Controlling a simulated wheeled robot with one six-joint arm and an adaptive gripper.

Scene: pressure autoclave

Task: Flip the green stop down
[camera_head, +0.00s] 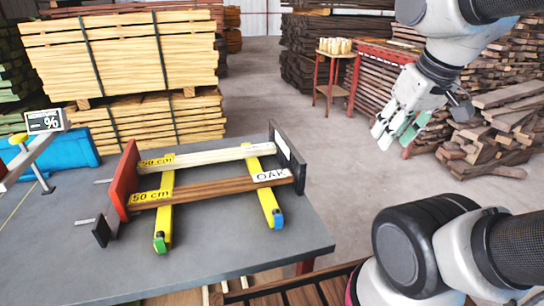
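A green piece (160,242), which looks like the green stop, sits at the near end of the left yellow rail (166,205) on the grey table. I cannot tell from this view whether it is up or down. A blue piece (277,218) sits at the near end of the right yellow rail (265,192). My gripper (398,135) hangs in the air at the upper right, beyond the table's right edge and well away from the green piece. Its fingers, with pale green pads, look apart, and nothing shows between them.
A pale board (205,157) and a brown board labelled OAK (215,189) lie across the rails, between a red plate (125,180) and a dark plate (288,157). A moisture display (44,121) stands at left. The table's front right (230,255) is clear. Lumber stacks stand behind.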

